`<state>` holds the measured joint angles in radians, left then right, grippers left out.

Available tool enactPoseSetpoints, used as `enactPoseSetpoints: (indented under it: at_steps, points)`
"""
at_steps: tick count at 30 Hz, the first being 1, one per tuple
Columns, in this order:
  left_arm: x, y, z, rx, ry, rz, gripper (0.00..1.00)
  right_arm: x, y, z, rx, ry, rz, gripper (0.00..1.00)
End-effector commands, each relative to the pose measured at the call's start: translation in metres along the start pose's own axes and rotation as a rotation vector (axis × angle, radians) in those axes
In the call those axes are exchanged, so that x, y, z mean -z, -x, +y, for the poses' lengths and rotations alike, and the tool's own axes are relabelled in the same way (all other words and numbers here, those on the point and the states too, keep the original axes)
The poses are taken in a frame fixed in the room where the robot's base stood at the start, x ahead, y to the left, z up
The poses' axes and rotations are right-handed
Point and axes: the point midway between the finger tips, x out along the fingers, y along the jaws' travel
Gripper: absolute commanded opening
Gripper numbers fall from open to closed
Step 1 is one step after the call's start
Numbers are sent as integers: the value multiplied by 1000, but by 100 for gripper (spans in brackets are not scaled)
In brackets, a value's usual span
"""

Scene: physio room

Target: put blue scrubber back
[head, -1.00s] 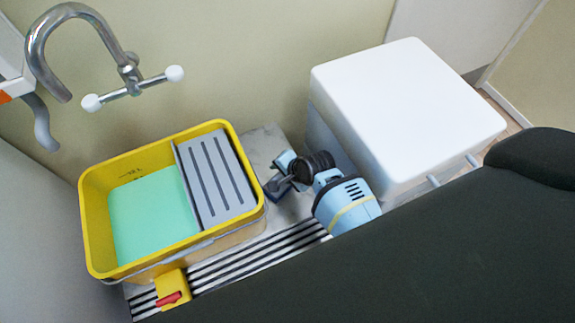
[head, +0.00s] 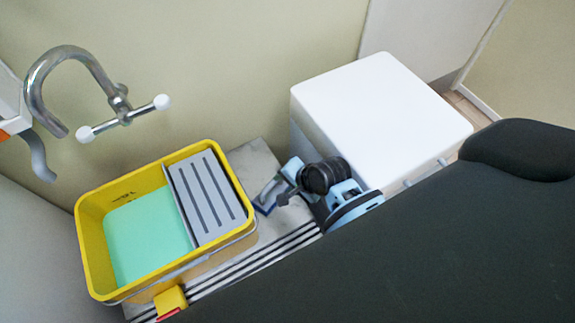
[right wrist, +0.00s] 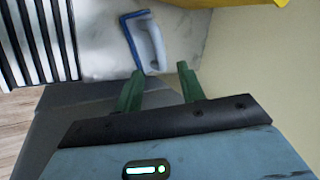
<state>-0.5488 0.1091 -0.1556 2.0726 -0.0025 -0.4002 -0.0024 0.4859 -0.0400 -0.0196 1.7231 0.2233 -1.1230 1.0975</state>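The blue scrubber (head: 269,194), with a pale handle, lies on the grey counter (head: 255,160) just right of the yellow bucket (head: 84,240). In the right wrist view the scrubber (right wrist: 148,42) shows its blue edge and pale handle beyond my fingertips. My right gripper (right wrist: 160,74) has two green fingers spread apart with nothing between them. The handle's near end is close to the gap; I cannot tell the exact distance. In the head view my right arm's wrist covers part of the counter beside the scrubber. My left gripper is out of view.
The bucket holds a green layer and a grey slotted insert (head: 208,197). A white box-like unit (head: 380,105) stands right of my arm. A chrome tap (head: 75,60) is on the wall. A dark padded surface (head: 400,260) fills the lower right. Striped grooves (head: 262,260) run along the counter front.

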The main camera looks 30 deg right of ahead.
Motion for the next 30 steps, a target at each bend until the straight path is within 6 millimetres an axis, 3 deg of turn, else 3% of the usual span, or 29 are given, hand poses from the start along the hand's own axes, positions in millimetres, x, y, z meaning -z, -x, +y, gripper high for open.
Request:
enactPoseSetpoints:
  at_steps: [10, 14, 17, 23, 30]
  points:
    - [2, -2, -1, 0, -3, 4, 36, 0, 0, 1, -1, 1, 0, 39]
    - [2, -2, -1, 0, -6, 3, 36, -3, -1, 16, -10, 36, 8, 39]
    - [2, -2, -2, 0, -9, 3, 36, -11, 1, 48, -22, 124, 25, 39]
    - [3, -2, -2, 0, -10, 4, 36, -41, 22, 142, -59, 446, 67, 39]
    - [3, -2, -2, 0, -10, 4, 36, -88, 75, 234, -85, 865, 77, 39]
